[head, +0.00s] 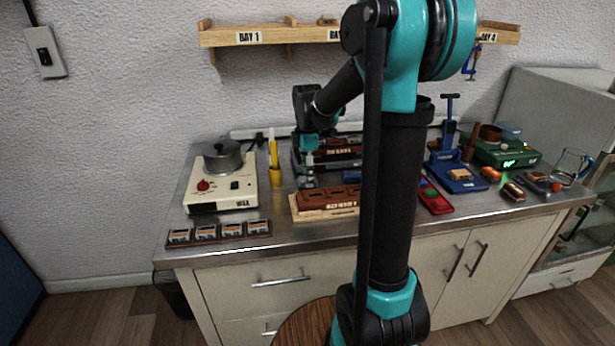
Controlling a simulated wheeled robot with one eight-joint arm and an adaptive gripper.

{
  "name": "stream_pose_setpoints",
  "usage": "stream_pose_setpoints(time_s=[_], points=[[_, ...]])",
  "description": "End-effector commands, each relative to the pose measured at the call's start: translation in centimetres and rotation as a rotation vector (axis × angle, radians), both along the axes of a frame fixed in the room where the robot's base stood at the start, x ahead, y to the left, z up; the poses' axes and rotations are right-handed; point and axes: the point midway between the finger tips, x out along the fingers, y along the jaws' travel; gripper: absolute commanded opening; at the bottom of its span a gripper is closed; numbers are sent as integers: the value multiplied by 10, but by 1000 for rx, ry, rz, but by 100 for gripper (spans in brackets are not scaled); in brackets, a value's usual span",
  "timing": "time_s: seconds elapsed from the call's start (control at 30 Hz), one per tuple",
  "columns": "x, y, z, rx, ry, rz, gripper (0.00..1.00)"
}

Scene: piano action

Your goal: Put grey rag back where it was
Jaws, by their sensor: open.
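I cannot make out the grey rag for certain in the head view. A small dark grey flat thing (538,177) lies near the right end of the bench, too small to identify. My gripper (306,180) is open and points down over the bench, just above or behind the left end of a brown block with hollows (330,198). I cannot tell whether it touches the block. Nothing shows clearly between the fingers, and my arm hides part of the bench middle.
The metal-topped bench (300,236) holds a wax heater with a pot (222,188), several small labelled trays (220,232), a yellow tool (274,163), a blue press (455,175), a green box (508,153) and a glass mug (571,166). A wall shelf (275,35) hangs above.

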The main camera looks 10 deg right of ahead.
Motion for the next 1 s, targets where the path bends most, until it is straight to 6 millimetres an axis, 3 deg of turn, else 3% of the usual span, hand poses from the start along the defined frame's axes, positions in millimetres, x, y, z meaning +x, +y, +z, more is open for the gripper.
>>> stream_pose_setpoints(time_s=[0.53, 0.7, 1.0], points=[[-1, 0, 97, 0, 0, 0, 59], [-1, 0, 110, 0, 0, 0, 59], [-1, 0, 113, 0, 0, 0, 59]])
